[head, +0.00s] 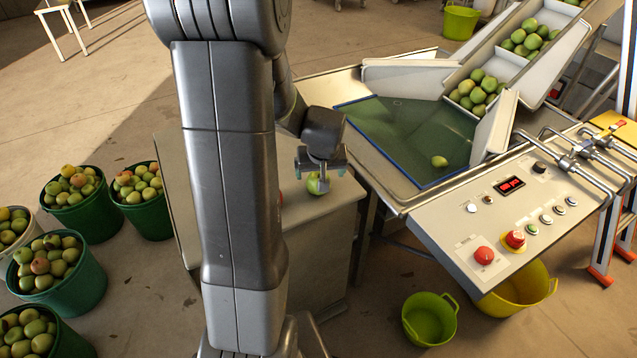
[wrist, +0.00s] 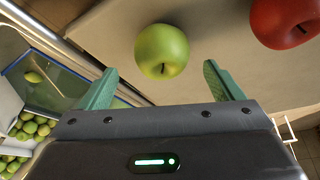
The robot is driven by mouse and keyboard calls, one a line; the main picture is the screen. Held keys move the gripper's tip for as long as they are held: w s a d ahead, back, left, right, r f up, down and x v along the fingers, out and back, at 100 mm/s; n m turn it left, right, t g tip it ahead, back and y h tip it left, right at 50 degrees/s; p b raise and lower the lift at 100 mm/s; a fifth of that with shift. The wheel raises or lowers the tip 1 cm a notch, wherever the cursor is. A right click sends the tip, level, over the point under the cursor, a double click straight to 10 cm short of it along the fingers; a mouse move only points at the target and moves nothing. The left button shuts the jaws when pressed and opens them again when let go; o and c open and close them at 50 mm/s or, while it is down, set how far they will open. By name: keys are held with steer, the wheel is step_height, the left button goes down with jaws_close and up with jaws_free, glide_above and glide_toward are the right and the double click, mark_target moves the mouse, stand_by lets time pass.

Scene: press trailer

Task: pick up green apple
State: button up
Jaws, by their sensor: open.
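A green apple (wrist: 161,50) lies on the flat top of a grey cabinet, near its edge. In the wrist view it sits between and just beyond the two green fingertips of my gripper (wrist: 160,84). The fingers are apart, with nothing held. In the head view my gripper (head: 320,168) points down right over the green apple (head: 318,184), which is partly hidden by the fingers. A red apple (wrist: 285,20) lies to the right of the green one in the wrist view; my arm hides most of it in the head view.
The cabinet top (head: 292,212) is otherwise clear where it shows. A sorting machine with a control panel (head: 520,215) stands to the right; one apple (head: 439,161) lies on its green bed. Green buckets of apples (head: 62,275) stand on the left. An empty green tub (head: 430,318) is on the floor.

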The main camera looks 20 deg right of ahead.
mark_target(319, 176)
steer(key=shift+x, duration=2.1)
steer(key=shift+s+a, duration=0.15)
steer(key=c, duration=1.2)
step_height(319, 176, up, 10)
steer(key=shift+f, duration=0.1)
